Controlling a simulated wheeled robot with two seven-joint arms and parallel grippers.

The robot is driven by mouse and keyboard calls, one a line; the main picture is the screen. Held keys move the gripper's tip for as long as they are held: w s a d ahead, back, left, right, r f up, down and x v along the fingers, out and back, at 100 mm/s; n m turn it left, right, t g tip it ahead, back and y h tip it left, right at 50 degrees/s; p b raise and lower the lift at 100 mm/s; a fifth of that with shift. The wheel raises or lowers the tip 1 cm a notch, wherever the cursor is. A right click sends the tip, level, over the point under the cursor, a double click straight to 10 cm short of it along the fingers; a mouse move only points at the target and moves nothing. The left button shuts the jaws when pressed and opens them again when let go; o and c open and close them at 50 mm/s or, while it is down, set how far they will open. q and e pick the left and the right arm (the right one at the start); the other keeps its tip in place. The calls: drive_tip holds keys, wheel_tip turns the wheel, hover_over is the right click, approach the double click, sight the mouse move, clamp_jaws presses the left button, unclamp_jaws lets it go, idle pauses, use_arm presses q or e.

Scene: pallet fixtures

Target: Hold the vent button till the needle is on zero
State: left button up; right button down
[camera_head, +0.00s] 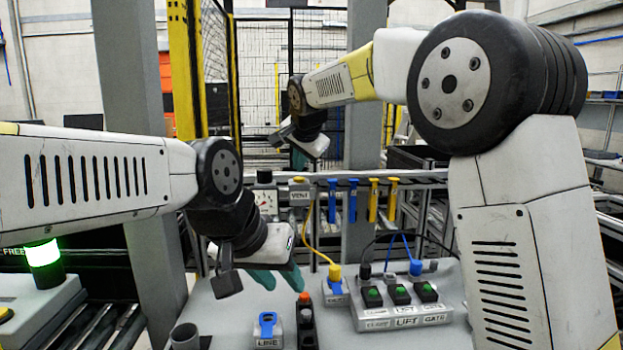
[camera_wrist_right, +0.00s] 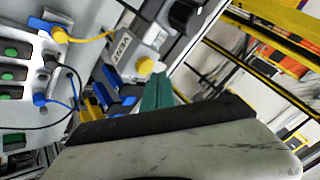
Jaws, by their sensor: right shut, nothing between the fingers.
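The vent button (camera_head: 298,180) is a yellow cap on a grey box marked VENT, on the rail behind the table. It also shows in the right wrist view (camera_wrist_right: 145,65). The gauge (camera_head: 266,203) has a white face with a red mark, left of the button; its needle reading is too small to tell. My right gripper (camera_head: 298,158) is above the button in the head view; its teal fingers (camera_wrist_right: 157,92) are shut and empty, close to the yellow cap, contact unclear. My left gripper (camera_head: 278,282) hangs over the table with its teal fingers apart, empty.
A grey box with green buttons (camera_head: 398,310) and plugged cables stands right on the table. A yellow-cabled plug (camera_head: 335,280), a blue LINE piece (camera_head: 267,328) and a black post with an orange top (camera_head: 305,315) stand nearby. Blue and yellow tags (camera_head: 353,200) hang from the rail.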

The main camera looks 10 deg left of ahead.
sight(300, 179)
drive_tip(key=shift+r, duration=2.55)
drive_tip(key=s+d+f+n+g, duration=0.1)
drive_tip(key=s+d+f, duration=0.1)
drive_tip(key=s+d, duration=0.65)
drive_tip(key=s+d+f+n+g, duration=0.1)
drive_tip(key=s+d+f, duration=0.15)
drive_tip(key=d, duration=1.15)
drive_tip(key=s+d+f+n, duration=0.1)
drive_tip(key=s+d+f, duration=0.2)
drive_tip(key=s, duration=0.4)
drive_tip(key=s+d+f+n, duration=0.1)
drive_tip(key=s+d+f, duration=0.3)
drive_tip(key=s, duration=0.3)
drive_tip(key=s+d+f+n+h, duration=0.1)
drive_tip(key=s+d+f, duration=0.2)
drive_tip(key=s+f, duration=0.3)
drive_tip(key=shift+s+d, duration=0.15)
drive_tip(key=shift+s, duration=0.45)
